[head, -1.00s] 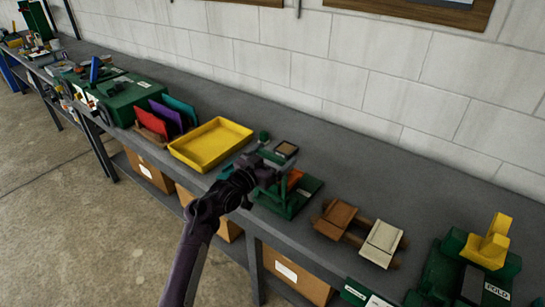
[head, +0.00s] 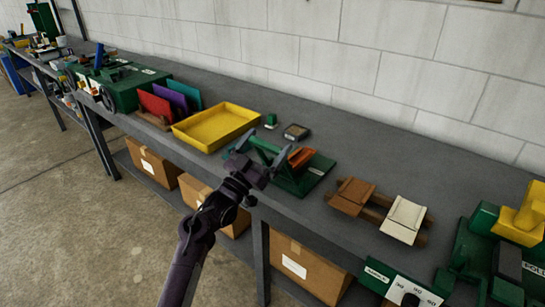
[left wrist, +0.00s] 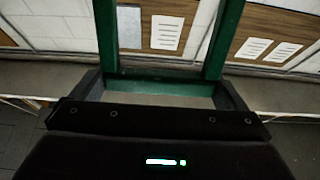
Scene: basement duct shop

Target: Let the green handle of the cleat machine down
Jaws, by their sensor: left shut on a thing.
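The cleat machine (head: 312,177) is a low green frame with an orange piece (head: 300,157) on it, standing near the bench's front edge in the head view. Its green handle (left wrist: 160,82) shows in the left wrist view as a crossbar between two green side bars. My left gripper (head: 258,163) is shut on this handle, at the front left of the machine. In the head view the gripper partly hides the handle, and the side bars slope back to the base. My right gripper is in neither view.
A yellow tray (head: 216,127) stands just left of the machine. Cardboard boxes (head: 305,272) stand under the bench (head: 340,153).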

